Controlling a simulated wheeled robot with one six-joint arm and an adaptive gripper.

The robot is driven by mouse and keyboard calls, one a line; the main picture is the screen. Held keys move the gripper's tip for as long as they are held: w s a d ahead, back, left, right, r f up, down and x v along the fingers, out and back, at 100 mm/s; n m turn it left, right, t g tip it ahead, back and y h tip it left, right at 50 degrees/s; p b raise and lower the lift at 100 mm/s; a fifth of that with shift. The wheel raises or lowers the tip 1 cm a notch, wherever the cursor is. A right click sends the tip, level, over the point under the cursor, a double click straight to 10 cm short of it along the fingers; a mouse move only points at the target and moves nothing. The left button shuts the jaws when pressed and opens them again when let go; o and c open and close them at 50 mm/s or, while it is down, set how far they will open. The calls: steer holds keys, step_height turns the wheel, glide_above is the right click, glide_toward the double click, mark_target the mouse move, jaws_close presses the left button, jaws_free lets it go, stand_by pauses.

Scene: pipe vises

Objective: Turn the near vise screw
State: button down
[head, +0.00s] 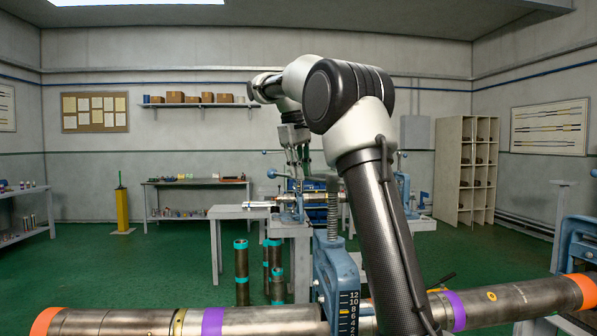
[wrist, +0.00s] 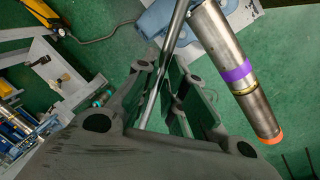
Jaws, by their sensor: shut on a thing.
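The near vise (head: 338,275) is a blue body with a number scale on its front, clamped around a long steel pipe (head: 245,321). Its threaded screw (head: 333,229) stands upright above the body, with a grey head on top. My gripper (head: 299,168) is beyond and left of the screw head, pointing down. In the wrist view my gripper (wrist: 168,82) is shut on a thin steel bar (wrist: 174,38), the vise's handle, which runs between its fingers. The blue vise (wrist: 155,20) is partly hidden behind the bar and fingers. My arm hides part of the pipe in the head view.
The pipe has purple and orange bands and spans the foreground. Another bench with a blue vise (head: 291,207) and a pipe stands behind. Teal-banded pipes (head: 241,272) stand upright on the floor left of the near vise. Green floor (head: 110,265) is open at left.

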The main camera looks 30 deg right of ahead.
steer(key=shift+r, duration=0.2)
steer(key=c, duration=1.5)
jaws_free()
steer(key=shift+f, duration=0.1)
step_height(320, 180, up, 7)
steer(key=a, duration=0.1)
steer(key=shift+s+a+r, duration=0.15)
steer(key=shift+a+r, duration=0.05)
